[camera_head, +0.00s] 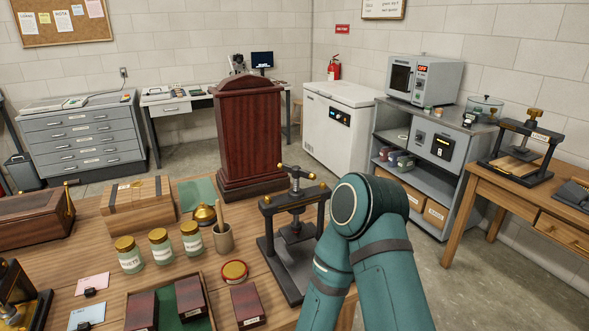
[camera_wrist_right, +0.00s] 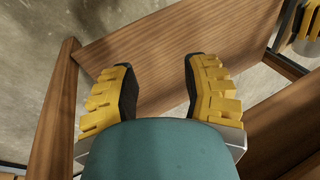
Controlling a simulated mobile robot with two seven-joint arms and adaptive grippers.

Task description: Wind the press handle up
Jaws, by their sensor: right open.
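A black screw press (camera_head: 292,240) stands on the near wooden table, just left of my right arm. Its crossbar handle (camera_head: 297,173) has brass knobs at its ends and sits on top of the spindle. My arm covers part of the press's right side. A second black press (camera_head: 522,150) with a small label stands on the wooden table at the right. My right gripper (camera_wrist_right: 160,85) is open and empty in the right wrist view, above brown wooden surfaces. In the head view it is hidden behind my arm. My left gripper is not in view.
A dark red wooden cabinet (camera_head: 250,135) stands behind the press. Jars (camera_head: 160,245), a pot with a stick (camera_head: 222,238), a round red-rimmed tin (camera_head: 234,271) and dark boxes (camera_head: 248,305) crowd the table to its left. Open floor (camera_head: 450,275) lies right of my arm.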

